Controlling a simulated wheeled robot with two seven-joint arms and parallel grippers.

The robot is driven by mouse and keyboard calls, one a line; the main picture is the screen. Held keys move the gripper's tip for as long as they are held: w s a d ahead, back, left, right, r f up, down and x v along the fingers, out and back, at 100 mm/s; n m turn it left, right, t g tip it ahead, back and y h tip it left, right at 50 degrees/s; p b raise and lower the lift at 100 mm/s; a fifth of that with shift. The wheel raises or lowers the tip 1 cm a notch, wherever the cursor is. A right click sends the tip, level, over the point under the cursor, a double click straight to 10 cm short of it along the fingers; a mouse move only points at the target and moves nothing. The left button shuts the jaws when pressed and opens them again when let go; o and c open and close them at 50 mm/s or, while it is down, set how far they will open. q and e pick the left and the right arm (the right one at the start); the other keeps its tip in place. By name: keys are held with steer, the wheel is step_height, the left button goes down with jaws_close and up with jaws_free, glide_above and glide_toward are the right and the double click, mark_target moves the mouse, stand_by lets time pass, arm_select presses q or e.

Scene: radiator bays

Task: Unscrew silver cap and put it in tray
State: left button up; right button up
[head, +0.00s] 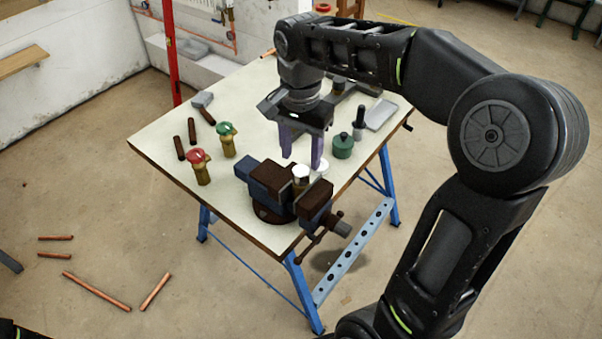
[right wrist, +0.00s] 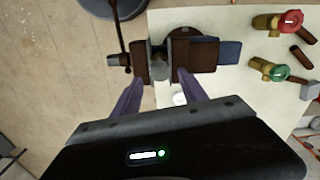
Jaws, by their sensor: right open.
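A silver cap (head: 301,172) sits on top of a brass-coloured fitting clamped upright in the vise (head: 268,180). In the right wrist view, a greyish round piece (right wrist: 158,72) shows between the vise jaws, dim and partly shaded. My right gripper (head: 302,155) is open and empty, pointing down just above the cap, its purple fingers apart on either side. In the right wrist view its fingertips (right wrist: 160,76) reach towards the vise. A flat grey tray (head: 381,114) lies at the table's right back. My left gripper is not in view.
A small white round thing (head: 322,164) lies beside the vise, partly behind a finger. A green canister (head: 343,146), a red-handled valve (head: 199,165) and a green-handled valve (head: 227,139) stand on the table (head: 165,146). Copper pipes (head: 96,290) lie on the floor.

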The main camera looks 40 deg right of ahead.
mark_target(301, 170)
steer(key=shift+m, duration=0.9)
steer(key=shift+f, duration=0.15)
steer(key=shift+f+b, duration=1.9)
steer(key=shift+f, duration=0.5)
steer(key=shift+c, duration=0.5)
jaws_close()
